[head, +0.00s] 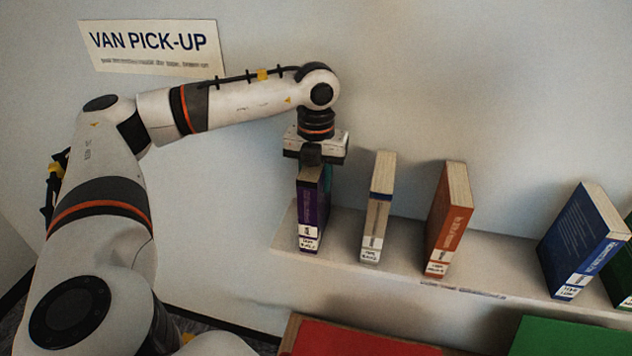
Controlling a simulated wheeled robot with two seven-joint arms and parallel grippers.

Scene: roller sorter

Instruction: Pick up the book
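Several books stand upright on a pale wall shelf (400,258). A purple book (312,213) with white spine labels stands at the shelf's left end. My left gripper (312,156) points down directly over the top of this purple book. A dark finger shows in front of the book's upper edge, and the far finger is hidden. I cannot tell whether the fingers press on the book. A narrow cream and grey book (376,208), an orange book (449,220) and a blue book (582,241) stand farther right. My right gripper is not in view.
A green book (621,275) is cut off at the right edge. A red surface (350,340) and a green surface (565,338) lie below the shelf. A "VAN PICK-UP" sign (150,48) hangs on the wall. There is a wide gap between the orange and blue books.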

